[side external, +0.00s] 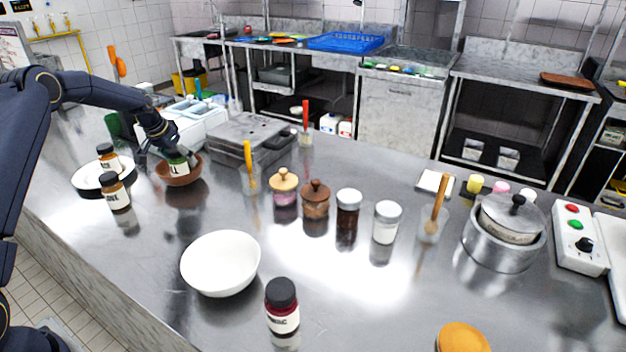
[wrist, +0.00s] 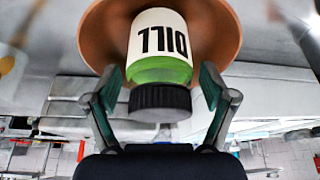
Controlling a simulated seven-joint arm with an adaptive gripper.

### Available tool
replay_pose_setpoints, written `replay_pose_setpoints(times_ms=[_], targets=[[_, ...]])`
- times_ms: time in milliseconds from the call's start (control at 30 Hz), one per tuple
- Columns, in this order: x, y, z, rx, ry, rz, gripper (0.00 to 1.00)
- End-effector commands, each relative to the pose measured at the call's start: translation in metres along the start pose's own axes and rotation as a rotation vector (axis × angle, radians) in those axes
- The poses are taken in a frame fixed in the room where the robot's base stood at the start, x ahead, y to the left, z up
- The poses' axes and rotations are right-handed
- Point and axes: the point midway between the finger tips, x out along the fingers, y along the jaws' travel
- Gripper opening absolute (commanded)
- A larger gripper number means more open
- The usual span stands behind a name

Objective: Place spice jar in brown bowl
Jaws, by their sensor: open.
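The spice jar (wrist: 160,58) has a white label reading DILL, a green band and a black lid, and shows upside down in the wrist view. It is in the brown bowl (wrist: 94,36), which lies behind it there. In the side view the jar (side external: 178,166) shows partly inside the brown bowl (side external: 180,178), at the left of the counter. My gripper (wrist: 160,84) is open, with one finger on each side of the jar near its lid. The wrist view does not clearly show whether the fingers touch it.
Two other dark-lidded jars (side external: 116,192) (side external: 108,158) are left of the brown bowl, by a white plate (side external: 84,188). A white bowl (side external: 221,264) and another jar (side external: 282,308) stand in front. A metal container unit (side external: 238,138) is close to the right. Bare counter separates the two bowls.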

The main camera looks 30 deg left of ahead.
Motion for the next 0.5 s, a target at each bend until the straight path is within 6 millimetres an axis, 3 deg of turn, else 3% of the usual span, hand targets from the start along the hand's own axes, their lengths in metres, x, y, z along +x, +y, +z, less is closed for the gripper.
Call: replay_pose_setpoints(times_ms=[167, 500], targets=[[-0.020, -0.001, -0.002, 0.000, 0.002, -0.001, 0.83], [-0.095, 0.000, -0.002, -0.001, 0.003, -0.001, 0.83]])
